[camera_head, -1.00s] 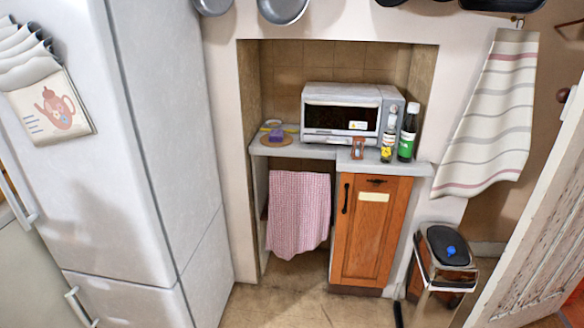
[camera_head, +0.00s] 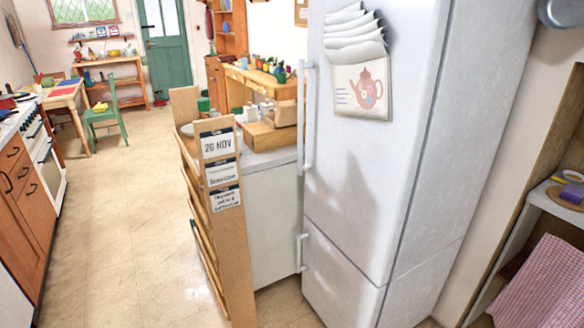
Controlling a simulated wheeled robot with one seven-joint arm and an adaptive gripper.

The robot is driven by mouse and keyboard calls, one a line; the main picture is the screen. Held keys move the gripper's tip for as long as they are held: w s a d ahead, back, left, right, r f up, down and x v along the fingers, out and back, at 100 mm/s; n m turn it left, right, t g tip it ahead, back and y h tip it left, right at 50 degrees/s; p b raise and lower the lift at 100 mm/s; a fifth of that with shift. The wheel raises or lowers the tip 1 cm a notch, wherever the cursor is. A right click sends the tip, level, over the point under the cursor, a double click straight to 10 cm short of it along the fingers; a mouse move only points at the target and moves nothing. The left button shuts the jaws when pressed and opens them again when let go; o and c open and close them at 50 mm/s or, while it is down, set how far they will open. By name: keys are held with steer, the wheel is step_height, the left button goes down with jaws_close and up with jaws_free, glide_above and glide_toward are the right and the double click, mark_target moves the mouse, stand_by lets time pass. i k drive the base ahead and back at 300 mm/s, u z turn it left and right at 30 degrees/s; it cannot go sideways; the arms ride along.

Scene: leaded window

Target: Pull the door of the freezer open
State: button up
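The tall white fridge-freezer (camera_head: 372,150) stands right of centre in the head view. It has a larger upper door and a smaller lower door (camera_head: 335,285), parted by a seam. Both doors look shut. The upper door has a long upright white handle (camera_head: 308,120) on its left edge. The lower door has a shorter white handle (camera_head: 301,252) near its top left. Which door is the freezer's is not marked. My gripper is not in view.
A wooden rack with date cards (camera_head: 220,170) stands close left of the fridge, before a white cabinet (camera_head: 268,215). Open floor (camera_head: 120,225) lies further left, up to the wooden cupboards (camera_head: 25,195). A shelf with a pink cloth (camera_head: 545,285) is at the right.

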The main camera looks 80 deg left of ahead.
mark_target(342, 296)
steer(key=u, duration=2.4)
steer(key=k, duration=1.2)
steer(key=u, duration=1.1)
steer(key=i, duration=0.75)
steer(key=u, duration=0.5)
steer(key=i, duration=0.75)
steer(key=z, duration=0.85)
steer(key=i, duration=0.55)
steer(key=z, duration=0.6)
